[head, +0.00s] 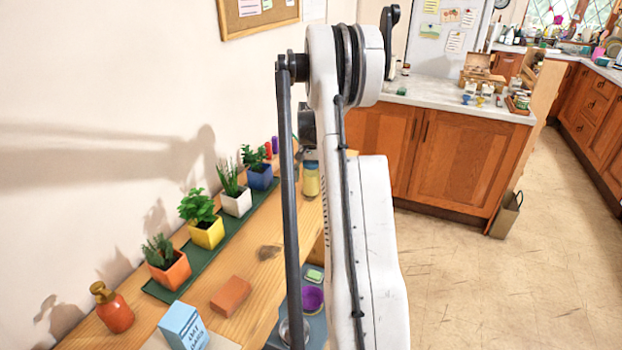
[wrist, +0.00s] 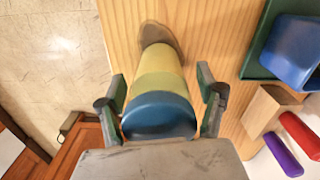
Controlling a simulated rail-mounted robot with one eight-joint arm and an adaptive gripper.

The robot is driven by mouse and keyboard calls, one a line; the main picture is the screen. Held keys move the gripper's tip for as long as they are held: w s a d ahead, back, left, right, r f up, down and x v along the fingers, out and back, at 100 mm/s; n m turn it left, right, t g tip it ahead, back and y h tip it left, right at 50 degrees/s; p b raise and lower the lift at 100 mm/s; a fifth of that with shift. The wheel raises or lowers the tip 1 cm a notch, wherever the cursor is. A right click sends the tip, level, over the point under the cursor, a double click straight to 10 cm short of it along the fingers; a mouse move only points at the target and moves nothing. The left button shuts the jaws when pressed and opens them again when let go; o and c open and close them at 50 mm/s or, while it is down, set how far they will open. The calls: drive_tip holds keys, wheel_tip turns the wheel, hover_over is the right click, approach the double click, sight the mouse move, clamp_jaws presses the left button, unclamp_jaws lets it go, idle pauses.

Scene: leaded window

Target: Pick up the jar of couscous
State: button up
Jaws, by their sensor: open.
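The jar of couscous (wrist: 160,65) has a yellowish body, a paler green-yellow band and a blue lid (wrist: 158,115). In the wrist view it stands between the two fingers of my gripper (wrist: 162,95). My gripper is open, with a finger on each side of the jar near the lid; a gap shows on the right, and contact on the left is hard to tell. In the head view the jar (head: 311,182) shows on the wooden counter, partly hidden by my arm, and my gripper is mostly hidden there.
The wooden counter (head: 254,268) carries a green tray of potted plants; the blue pot (wrist: 295,50) is right of the jar in the wrist view. A wooden holder (wrist: 268,112) and red (wrist: 300,133) and purple (wrist: 283,155) cylinders are nearer. Floor (wrist: 55,40) lies left.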

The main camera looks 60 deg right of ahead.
drive_tip(key=c, duration=1.6)
drive_tip(key=shift+r, duration=0.15)
